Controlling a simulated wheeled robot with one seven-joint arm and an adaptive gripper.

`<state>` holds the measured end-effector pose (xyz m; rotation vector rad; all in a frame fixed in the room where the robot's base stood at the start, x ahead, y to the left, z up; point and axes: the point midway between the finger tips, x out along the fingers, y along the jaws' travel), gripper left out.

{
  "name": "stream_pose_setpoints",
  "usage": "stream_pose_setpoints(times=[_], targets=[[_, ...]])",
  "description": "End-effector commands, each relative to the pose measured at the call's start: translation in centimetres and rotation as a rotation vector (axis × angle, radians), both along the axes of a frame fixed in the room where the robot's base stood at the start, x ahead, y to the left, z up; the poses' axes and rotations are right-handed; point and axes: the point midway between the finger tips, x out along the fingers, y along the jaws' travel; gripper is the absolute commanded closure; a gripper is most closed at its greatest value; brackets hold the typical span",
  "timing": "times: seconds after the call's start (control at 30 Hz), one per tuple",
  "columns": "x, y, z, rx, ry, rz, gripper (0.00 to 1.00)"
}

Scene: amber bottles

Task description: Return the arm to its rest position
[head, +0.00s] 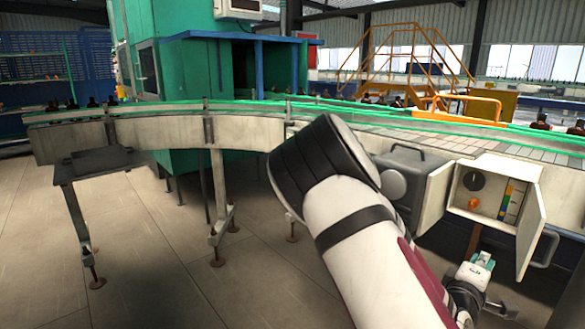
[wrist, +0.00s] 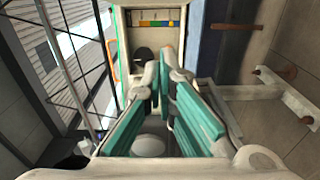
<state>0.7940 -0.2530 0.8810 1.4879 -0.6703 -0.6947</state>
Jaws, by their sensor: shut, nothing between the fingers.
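My gripper (head: 481,262) shows at the lower right of the head view, in front of and below an open control box (head: 507,174). In the wrist view my gripper (wrist: 160,72) has its teal-padded fingers brought together at the tips, with nothing held. My white arm with dark bands and a dark red patch stretches across the lower middle of the head view and hides part of the conveyor side behind it.
The control box, with a colour strip, black dial and orange knob, also shows ahead in the wrist view (wrist: 176,20). Its door (head: 532,228) hangs open. A grey box (head: 405,165) stands beside it. The conveyor (head: 130,128) carries dark bottles. Floor at left is clear.

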Motion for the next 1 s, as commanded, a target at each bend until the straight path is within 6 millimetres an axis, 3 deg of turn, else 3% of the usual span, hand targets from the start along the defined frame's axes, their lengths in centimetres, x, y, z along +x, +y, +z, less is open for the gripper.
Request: stream_pose_setpoints(times=[0.37,0.57,0.67,0.8,1.0], targets=[[-0.7,0.4,-2.7,0.254,-0.01,-0.052,1.0],[-1.1,2.0,-4.8,0.48,-0.013,-0.087,1.0],[-1.4,3.5,-5.8,0.629,-0.012,-0.106,1.0],[-2.0,7.3,-6.7,0.897,0.003,-0.13,1.0],[-3.8,14.2,-5.4,1.248,0.07,-0.148,1.0]])
